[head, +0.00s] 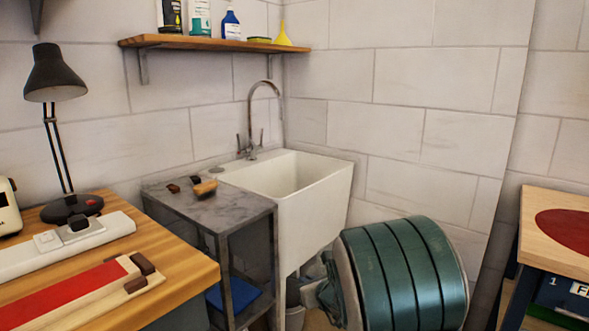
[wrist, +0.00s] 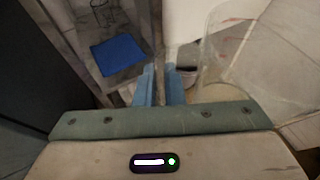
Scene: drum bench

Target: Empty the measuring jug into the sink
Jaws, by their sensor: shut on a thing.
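The measuring jug (wrist: 235,60) is clear with faint red marks. It shows in the wrist view just right of my fingers. My gripper (wrist: 161,72) has its two blue fingers close together, shut on the jug, apparently at its handle; the exact contact is hard to see. I cannot tell whether the jug holds liquid. The white sink (head: 300,178) stands in the corner in the head view, with a tall curved tap at its back. In the head view I cannot make out the jug; my own arm blocks the area right of the sink.
A grey side table (head: 222,209) with small items stands left of the sink. A blue folded cloth (wrist: 119,55) lies on its lower shelf. A wooden workbench (head: 190,272) is at the left, another table (head: 540,205) at the right. The tap (head: 252,115) rises over the basin.

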